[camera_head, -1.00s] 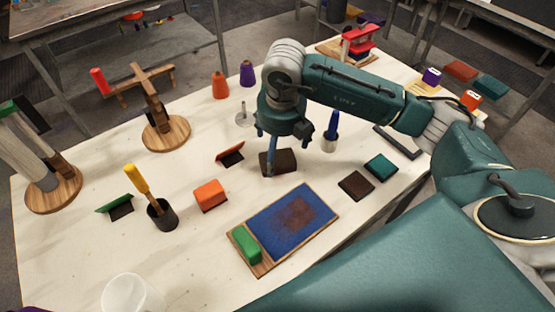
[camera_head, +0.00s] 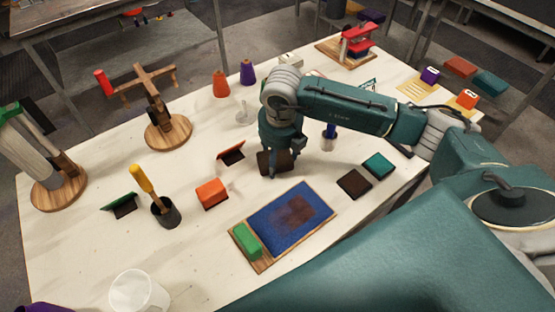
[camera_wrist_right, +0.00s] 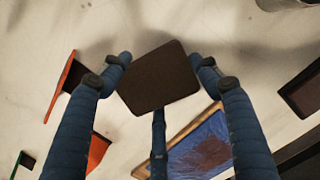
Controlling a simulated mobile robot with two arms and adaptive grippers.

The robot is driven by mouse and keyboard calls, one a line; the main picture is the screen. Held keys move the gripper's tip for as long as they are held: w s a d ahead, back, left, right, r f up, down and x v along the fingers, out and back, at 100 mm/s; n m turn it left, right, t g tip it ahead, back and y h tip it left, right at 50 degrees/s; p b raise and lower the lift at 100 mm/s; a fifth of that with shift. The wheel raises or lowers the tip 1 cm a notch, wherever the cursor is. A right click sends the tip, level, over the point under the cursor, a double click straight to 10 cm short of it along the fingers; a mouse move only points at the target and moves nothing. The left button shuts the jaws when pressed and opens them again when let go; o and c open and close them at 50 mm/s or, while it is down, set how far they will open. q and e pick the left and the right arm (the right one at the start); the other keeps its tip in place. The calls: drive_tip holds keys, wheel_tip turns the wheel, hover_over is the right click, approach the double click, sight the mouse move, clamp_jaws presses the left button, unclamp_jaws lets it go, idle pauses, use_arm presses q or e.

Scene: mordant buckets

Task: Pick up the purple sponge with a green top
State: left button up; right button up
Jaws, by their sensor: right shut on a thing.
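My right gripper (camera_head: 276,166) is low over the table, with its blue fingers shut around a dark brown block (camera_head: 265,163). In the right wrist view the block (camera_wrist_right: 158,78) shows a flat dark top between the fingers (camera_wrist_right: 160,85). I cannot tell whether it touches the table. I see no sponge that is clearly purple with a green top. A green block (camera_head: 246,240) lies on the near end of a wooden board (camera_head: 262,265). A teal-topped block (camera_head: 379,164) lies right of the gripper. My left gripper is not in view.
A blue pad (camera_head: 275,225) lies on the board in front of the gripper. An orange block (camera_head: 212,193), a black cup (camera_head: 166,214) and a white bucket (camera_head: 138,292) stand to the left. A blue-handled tool in a cup (camera_head: 329,136) stands close right.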

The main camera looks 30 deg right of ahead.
sight(278, 158)
drive_tip(key=shift+c, duration=0.3)
drive_tip(key=shift+w+r, duration=0.1)
drive_tip(key=shift+r, duration=0.35)
wheel_tip(278, 158, up, 12)
drive_tip(key=b, duration=0.3)
wheel_tip(278, 158, up, 7)
drive_tip(key=shift+r, duration=0.1)
drive_tip(key=shift+c, duration=0.5)
drive_tip(key=shift+c, duration=0.9)
